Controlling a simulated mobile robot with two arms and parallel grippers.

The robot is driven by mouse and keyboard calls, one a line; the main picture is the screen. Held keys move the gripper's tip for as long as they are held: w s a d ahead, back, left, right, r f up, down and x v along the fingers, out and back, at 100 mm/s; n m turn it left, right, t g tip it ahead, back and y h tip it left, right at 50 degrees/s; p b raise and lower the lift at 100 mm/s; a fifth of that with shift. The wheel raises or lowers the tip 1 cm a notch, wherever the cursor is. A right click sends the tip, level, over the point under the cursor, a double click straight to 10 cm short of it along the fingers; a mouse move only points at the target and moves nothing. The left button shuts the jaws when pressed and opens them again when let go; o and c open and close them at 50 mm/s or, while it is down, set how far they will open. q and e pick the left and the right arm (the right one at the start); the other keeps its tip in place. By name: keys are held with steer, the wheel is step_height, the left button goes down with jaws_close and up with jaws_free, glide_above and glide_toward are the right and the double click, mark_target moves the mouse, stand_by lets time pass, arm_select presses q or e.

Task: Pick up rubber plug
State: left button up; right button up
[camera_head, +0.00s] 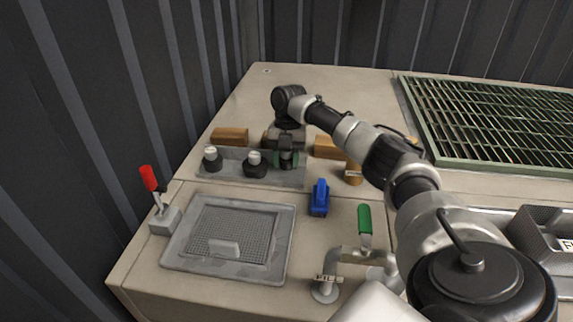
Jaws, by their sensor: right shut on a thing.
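My right arm reaches in from the lower right. Its gripper (286,160) points down over the right end of a grey tray (230,174) and is shut on a small dark thing, likely a rubber plug, mostly hidden by the fingers. I cannot tell if it is clear of the tray. Two dark plugs with white tops stand upright on the same tray to the left: a left plug (211,159) and a middle plug (255,164). My left gripper is not in view.
Wooden blocks (230,136) stand behind the tray. In front are a mesh panel (228,240), red-handled lever (149,178), blue part (319,198) and green-handled valve (364,225). A green-framed grating (490,120) lies right; ribbed walls rise behind and left.

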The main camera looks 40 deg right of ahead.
steer(key=shift+f, duration=0.9)
steer(key=o, duration=1)
steer(key=shift+o, duration=0.4)
